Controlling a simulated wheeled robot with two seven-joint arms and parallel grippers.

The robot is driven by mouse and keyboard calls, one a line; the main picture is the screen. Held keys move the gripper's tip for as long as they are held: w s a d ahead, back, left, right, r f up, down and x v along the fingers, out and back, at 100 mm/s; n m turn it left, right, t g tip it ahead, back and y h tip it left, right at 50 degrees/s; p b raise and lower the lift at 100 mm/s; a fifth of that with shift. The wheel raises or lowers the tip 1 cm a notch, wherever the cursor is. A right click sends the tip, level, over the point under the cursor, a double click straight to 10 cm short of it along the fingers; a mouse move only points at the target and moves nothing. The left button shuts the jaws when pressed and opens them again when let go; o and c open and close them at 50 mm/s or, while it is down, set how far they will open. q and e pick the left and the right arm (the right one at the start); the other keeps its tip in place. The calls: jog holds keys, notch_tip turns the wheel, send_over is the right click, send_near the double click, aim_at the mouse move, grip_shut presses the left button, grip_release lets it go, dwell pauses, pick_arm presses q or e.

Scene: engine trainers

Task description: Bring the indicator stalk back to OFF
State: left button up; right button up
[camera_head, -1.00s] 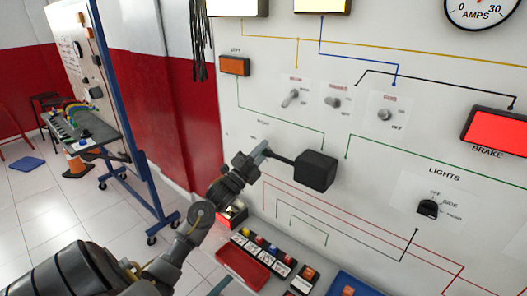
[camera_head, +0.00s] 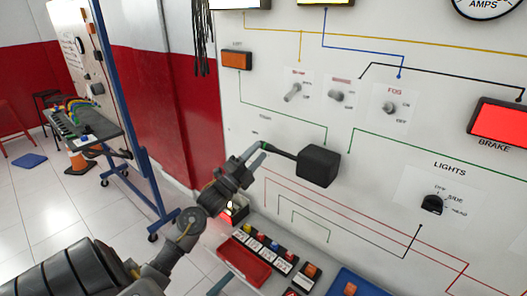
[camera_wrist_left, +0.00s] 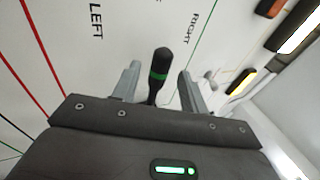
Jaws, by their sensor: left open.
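The indicator stalk (camera_head: 282,153) is a thin black lever that sticks out to the left from a black box (camera_head: 318,166) on the white panel. My left gripper (camera_head: 252,157) is at the stalk's free end. In the left wrist view my left gripper (camera_wrist_left: 160,82) is open, with one finger on each side of the stalk and visible gaps. My right gripper is not in view.
An orange lamp (camera_head: 237,60), several toggle switches (camera_head: 292,92) and a black LIGHTS knob (camera_head: 432,204) are on the panel. Below stand a red tray (camera_head: 244,262) and a row of coloured buttons. A blue-framed stand (camera_head: 125,130) is at the left.

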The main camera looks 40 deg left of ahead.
pick_arm(q)
jog(key=b+v, duration=0.2)
jog(key=v, duration=0.5)
jog(key=shift+f, duration=0.1)
